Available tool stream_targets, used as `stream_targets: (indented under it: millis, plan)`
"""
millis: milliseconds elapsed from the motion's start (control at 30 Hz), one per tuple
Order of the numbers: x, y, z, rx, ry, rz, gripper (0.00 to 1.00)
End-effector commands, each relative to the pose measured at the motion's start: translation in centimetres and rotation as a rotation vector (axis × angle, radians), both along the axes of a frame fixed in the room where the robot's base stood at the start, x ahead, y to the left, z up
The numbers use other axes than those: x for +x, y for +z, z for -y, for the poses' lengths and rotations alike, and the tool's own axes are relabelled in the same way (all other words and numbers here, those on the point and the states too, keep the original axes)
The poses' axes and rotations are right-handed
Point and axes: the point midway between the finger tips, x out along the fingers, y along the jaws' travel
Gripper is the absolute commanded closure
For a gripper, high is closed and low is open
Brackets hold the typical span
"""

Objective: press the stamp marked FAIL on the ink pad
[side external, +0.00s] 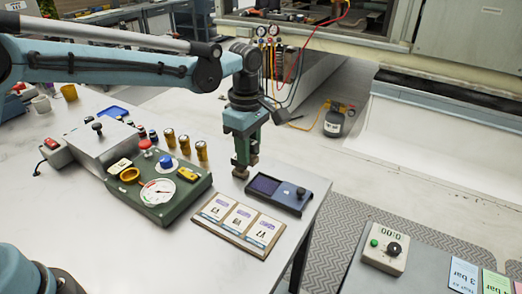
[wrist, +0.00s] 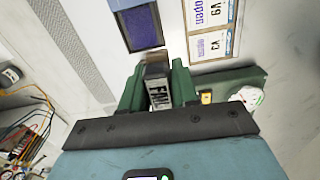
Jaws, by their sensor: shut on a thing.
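The stamp marked FAIL (wrist: 160,94) is held between the green fingers of my gripper (wrist: 157,82), with its label facing the wrist camera. In the side view my gripper (side external: 241,160) points down, shut on the stamp, whose brown lower end (side external: 240,172) shows just left of a flat dark blue case. This case (side external: 290,205) has a blue-violet rectangle (side external: 264,185) and a black knob. The rectangle also shows in the wrist view (wrist: 141,27), ahead of the stamp and apart from it. I cannot tell whether it is the ink pad or a screen. A small blue tray (side external: 112,112) lies farther back.
A board with several cards (side external: 238,223) lies in front of the case. A green panel (side external: 160,205) with a gauge and buttons stands left of my gripper. Several brass cylinders (side external: 185,146) stand behind the panel. The table's right edge is near the case.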

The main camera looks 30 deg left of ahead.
Motion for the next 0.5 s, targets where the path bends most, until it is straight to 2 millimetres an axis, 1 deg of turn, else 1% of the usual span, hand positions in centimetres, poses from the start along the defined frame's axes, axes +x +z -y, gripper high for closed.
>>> stream_targets:
  millis: [33, 100, 200, 333, 500]
  plan:
    - [0.7, -0.5, 0.7, 0.0, 0.007, 0.0, 1.0]
    - [1.4, -1.1, 1.4, 0.0, 0.017, 0.0, 1.0]
    - [2.2, -1.8, 2.2, 0.0, 0.029, 0.0, 1.0]
    - [2.6, -2.4, 2.7, 0.0, 0.039, 0.0, 1.0]
    - [2.7, -3.4, 2.7, 0.0, 0.041, 0.0, 1.0]
